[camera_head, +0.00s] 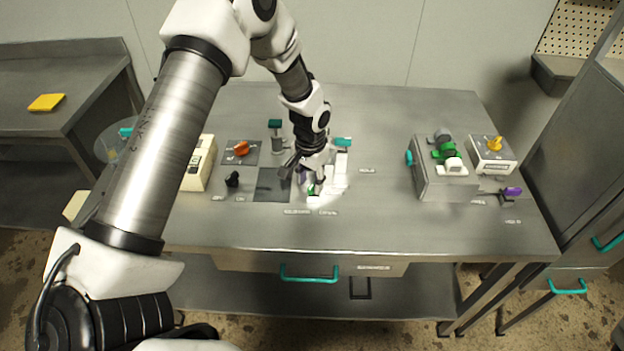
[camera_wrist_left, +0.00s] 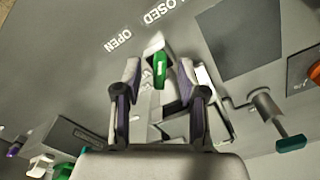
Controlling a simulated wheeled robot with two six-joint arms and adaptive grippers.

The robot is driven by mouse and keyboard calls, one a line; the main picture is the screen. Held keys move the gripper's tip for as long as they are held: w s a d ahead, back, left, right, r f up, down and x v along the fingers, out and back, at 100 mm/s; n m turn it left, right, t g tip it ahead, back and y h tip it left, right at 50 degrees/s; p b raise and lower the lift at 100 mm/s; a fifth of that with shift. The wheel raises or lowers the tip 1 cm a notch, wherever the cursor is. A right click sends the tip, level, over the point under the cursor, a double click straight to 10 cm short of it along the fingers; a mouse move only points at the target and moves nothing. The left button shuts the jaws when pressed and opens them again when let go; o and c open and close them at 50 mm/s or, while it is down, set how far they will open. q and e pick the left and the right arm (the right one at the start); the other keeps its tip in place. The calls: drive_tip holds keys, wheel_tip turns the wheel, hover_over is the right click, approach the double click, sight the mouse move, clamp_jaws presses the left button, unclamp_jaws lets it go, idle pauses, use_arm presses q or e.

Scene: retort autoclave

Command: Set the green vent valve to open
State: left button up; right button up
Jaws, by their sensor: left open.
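The green valve handle (camera_wrist_left: 160,69) stands between the two fingers of my left gripper (camera_wrist_left: 158,82) in the left wrist view. A finger is on each side of it, with gaps showing. The printed words OPEN (camera_wrist_left: 118,41) and CLOSED (camera_wrist_left: 163,11) lie on the panel beyond the handle. The handle's end is near both words, and I cannot tell which it marks. In the head view the handle is a small green patch (camera_head: 311,190), partly hidden by my left gripper (camera_head: 304,186). My left gripper is open. My right gripper is not in view.
An orange knob (camera_head: 242,148), a black knob (camera_head: 232,180) and a teal-handled valve (camera_head: 276,136) stand left of the gripper. A box with a green part (camera_head: 446,150) and a yellow knob (camera_head: 494,143) stand at the right.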

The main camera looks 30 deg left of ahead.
use_arm(q)
drive_tip(key=w+f, duration=0.2)
drive_tip(key=f, duration=0.1)
drive_tip(key=shift+w, duration=0.25)
drive_tip(key=shift+s+r, duration=0.15)
drive_tip(key=shift+s, duration=0.05)
drive_tip(key=shift+s+r, duration=0.2)
drive_tip(key=shift+s, duration=0.1)
drive_tip(key=c, duration=0.4)
drive_tip(key=shift+s+r, duration=0.1)
drive_tip(key=shift+s, duration=0.05)
clamp_jaws()
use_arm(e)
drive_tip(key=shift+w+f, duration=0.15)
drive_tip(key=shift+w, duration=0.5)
